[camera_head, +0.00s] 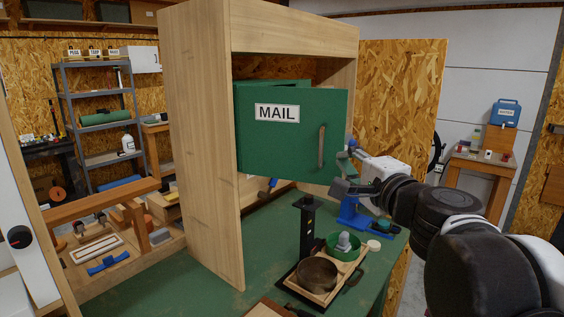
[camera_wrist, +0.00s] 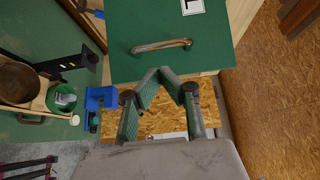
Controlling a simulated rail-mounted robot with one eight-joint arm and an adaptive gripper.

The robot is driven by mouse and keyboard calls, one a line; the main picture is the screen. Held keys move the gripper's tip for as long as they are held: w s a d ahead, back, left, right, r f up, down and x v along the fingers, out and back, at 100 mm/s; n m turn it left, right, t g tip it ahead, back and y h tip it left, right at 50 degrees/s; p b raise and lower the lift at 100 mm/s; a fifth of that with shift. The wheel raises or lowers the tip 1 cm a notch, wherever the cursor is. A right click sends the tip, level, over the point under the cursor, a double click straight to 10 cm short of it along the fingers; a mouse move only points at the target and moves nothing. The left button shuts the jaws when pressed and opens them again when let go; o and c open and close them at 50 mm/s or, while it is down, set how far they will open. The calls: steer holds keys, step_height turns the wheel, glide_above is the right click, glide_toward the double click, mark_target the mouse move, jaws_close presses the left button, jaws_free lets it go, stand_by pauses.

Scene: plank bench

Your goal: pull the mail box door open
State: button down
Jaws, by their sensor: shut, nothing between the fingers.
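The green mail box door (camera_head: 270,145) carries a white MAIL label (camera_head: 277,113) and hangs inside a wooden frame. Its right edge reaches past the visible top of the green box (camera_head: 290,82) behind it; I cannot tell exactly how far it stands ajar. A brownish bar handle (camera_head: 321,147) runs upright near the door's right edge. My gripper (camera_head: 345,165) is just right of the door's lower right edge. In the wrist view, my gripper (camera_wrist: 161,72) is shut and empty, its tips close to the handle (camera_wrist: 162,45) but visibly apart from it.
The wooden frame (camera_head: 200,140) stands left of the door. Below on the green bench are a black post (camera_head: 307,230), a brown bowl (camera_head: 317,273), a green bowl (camera_head: 343,247) and a blue stand (camera_head: 352,213). An OSB panel (camera_head: 395,100) is behind on the right.

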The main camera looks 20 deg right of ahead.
mark_target(332, 152)
steer(key=shift+w+d, duration=0.1)
steer(key=shift+w, duration=3)
steer(key=shift+s, duration=0.1)
